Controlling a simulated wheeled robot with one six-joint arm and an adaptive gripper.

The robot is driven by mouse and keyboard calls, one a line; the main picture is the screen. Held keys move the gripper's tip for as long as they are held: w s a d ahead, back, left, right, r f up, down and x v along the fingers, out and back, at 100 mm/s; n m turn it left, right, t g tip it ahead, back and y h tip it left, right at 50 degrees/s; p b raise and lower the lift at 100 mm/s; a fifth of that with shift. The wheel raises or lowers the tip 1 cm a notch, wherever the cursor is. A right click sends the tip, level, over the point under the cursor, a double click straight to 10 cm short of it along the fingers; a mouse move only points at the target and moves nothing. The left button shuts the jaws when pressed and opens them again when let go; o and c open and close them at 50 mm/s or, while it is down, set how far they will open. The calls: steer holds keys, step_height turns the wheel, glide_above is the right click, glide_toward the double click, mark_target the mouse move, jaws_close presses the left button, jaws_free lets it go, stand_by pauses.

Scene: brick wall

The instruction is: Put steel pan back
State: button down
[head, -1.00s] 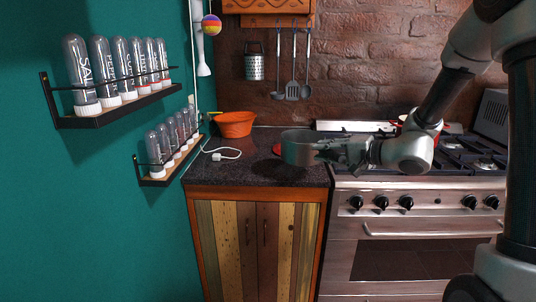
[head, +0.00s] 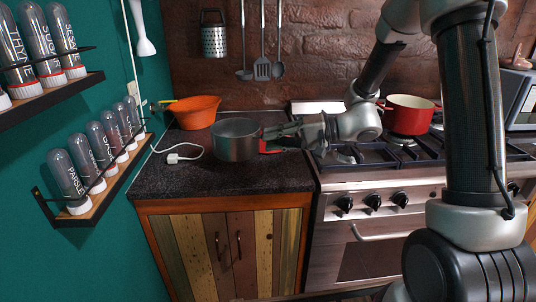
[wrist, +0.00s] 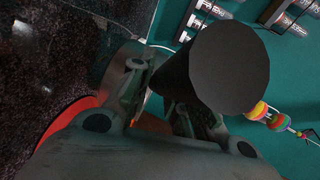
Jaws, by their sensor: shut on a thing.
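The steel pan (head: 234,147) is a round grey metal pot, seen upright over the dark counter in the head view. My gripper (head: 268,139) is at its right side, shut on its handle, which is mostly hidden by the fingers. In the wrist view a dark round-ended shape, apparently the handle (wrist: 232,68), sticks up between the fingers of my gripper (wrist: 165,90). I cannot tell whether the pan's base touches the counter.
An orange bowl (head: 193,112) stands behind and left of the pan. A white plug and cable (head: 184,156) lie left of it. A flat red thing (head: 268,147) lies by the gripper. A red pot (head: 409,114) stands on the stove. Spice shelves (head: 98,186) line the teal wall.

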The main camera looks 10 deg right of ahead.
steer(key=shift+f, duration=2.3)
steer(key=c, duration=1.3)
jaws_free()
steer(key=shift+f, duration=0.1)
steer(key=shift+c, duration=0.2)
